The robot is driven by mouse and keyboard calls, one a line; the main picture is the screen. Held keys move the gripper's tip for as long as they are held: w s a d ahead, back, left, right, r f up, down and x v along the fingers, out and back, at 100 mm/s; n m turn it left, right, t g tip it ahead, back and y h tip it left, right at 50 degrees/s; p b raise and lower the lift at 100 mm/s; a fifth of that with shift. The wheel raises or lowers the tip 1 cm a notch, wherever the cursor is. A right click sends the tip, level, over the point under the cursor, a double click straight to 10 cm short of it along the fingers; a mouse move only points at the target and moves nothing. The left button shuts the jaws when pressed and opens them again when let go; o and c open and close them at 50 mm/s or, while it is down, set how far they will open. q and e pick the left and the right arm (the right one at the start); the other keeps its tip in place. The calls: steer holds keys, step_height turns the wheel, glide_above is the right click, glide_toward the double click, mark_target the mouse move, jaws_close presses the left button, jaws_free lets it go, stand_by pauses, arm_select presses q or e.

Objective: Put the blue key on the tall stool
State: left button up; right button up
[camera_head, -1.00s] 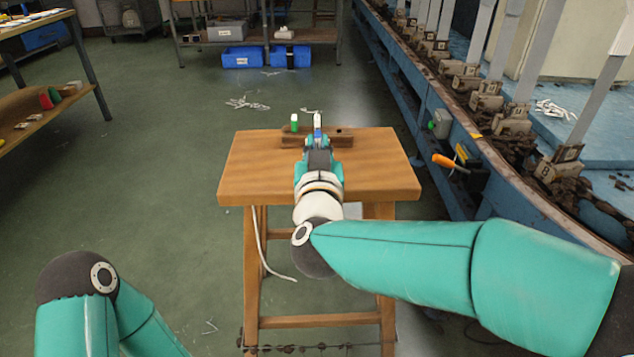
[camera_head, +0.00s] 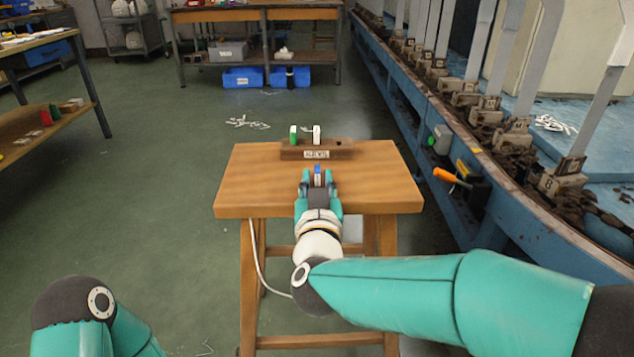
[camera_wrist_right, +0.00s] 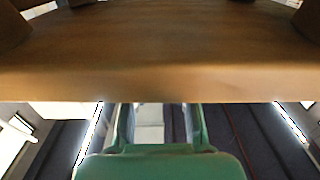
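The tall stool (camera_head: 250,185) is wooden and stands in the middle of the head view. My right gripper (camera_head: 318,177) is over its front part, with fingers spread apart. The small blue key (camera_head: 318,174) is upright between the fingers, with a gap seeming to show on each side. I cannot tell whether it rests on the stool top. In the wrist view the stool's edge (camera_wrist_right: 160,85) hides the right fingertips and the key. My left arm shows at the lower left; its gripper is out of view.
A wooden block (camera_head: 338,149) with a label stands at the back of the stool, with a green key (camera_head: 293,134) and a white key (camera_head: 316,134) at it. The stool top is bare on both sides. A blue conveyor frame (camera_head: 500,190) runs along the right.

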steer(key=shift+r, duration=0.1)
steer(key=shift+s+r, duration=0.1)
steer(key=s+p, duration=0.3)
steer(key=s, duration=0.9)
steer(key=w+d+f+g+y, duration=0.1)
steer(key=d+f+g, duration=0.25)
steer(key=f, duration=0.95)
steer(key=w+d+f+g, duration=0.1)
steer(key=d+f+g, duration=0.25)
steer(key=f, duration=1.05)
steer(key=s+d+f+m+g+y, duration=0.1)
steer(key=s+d+f+g, duration=0.1)
steer(key=s+f+g, duration=0.3)
steer(key=s+d+f+m+g+y, duration=0.1)
steer(key=s+d+f+g, duration=0.2)
steer(key=s+f, duration=1.1)
steer(key=shift+s+f+g+y, duration=0.2)
steer(key=shift+s+g+y, duration=0.15)
steer(key=shift+g, duration=0.85)
